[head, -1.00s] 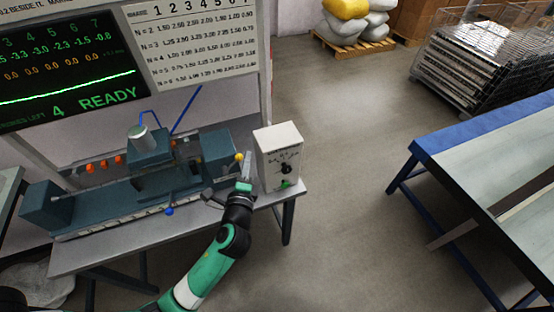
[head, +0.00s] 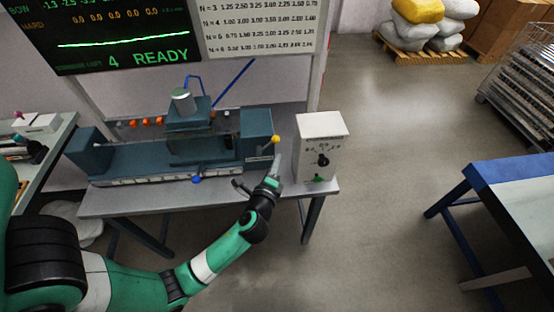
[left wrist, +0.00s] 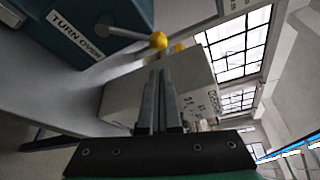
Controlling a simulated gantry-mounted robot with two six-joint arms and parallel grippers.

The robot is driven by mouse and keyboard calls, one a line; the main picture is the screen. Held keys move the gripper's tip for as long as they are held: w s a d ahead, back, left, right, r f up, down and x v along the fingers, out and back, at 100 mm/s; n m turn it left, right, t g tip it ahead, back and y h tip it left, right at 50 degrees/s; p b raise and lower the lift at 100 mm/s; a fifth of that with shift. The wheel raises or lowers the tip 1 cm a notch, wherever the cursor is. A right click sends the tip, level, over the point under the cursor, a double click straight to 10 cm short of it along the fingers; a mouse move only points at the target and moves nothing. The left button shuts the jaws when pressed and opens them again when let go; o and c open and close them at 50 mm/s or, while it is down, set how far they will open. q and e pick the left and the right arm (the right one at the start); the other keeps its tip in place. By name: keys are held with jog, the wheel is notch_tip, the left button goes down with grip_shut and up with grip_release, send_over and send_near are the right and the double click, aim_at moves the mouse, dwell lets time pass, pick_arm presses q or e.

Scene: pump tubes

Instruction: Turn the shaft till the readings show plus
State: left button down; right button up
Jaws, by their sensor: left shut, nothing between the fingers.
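A blue-grey machine (head: 150,158) stands on the bench, with a yellow-ball lever (head: 275,139) at its right end. In the left wrist view, the yellow ball (left wrist: 158,41) is on a grey rod beside a "TURN OVER" label (left wrist: 76,34). My left gripper (head: 277,160) is shut and empty, just below the ball in the head view. In the left wrist view its fingertips (left wrist: 159,72) point toward the ball; contact is unclear. The dark screen (head: 120,40) shows 0.0 values in orange, negative values in the cut-off row above, and "4 READY". My right gripper is not in view.
A white box with a black dial (head: 321,150) stands right of the lever, close to my gripper. A printed number chart (head: 260,28) hangs beside the screen. A blue-legged table (head: 500,185) stands at right, with open floor between.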

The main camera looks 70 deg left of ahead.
aim_at(268, 145)
pick_arm(q)
jog(key=b+x, duration=0.1)
jog(key=x, duration=0.6)
jog(key=shift+w+a, duration=0.25)
jog(key=shift+a, duration=0.05)
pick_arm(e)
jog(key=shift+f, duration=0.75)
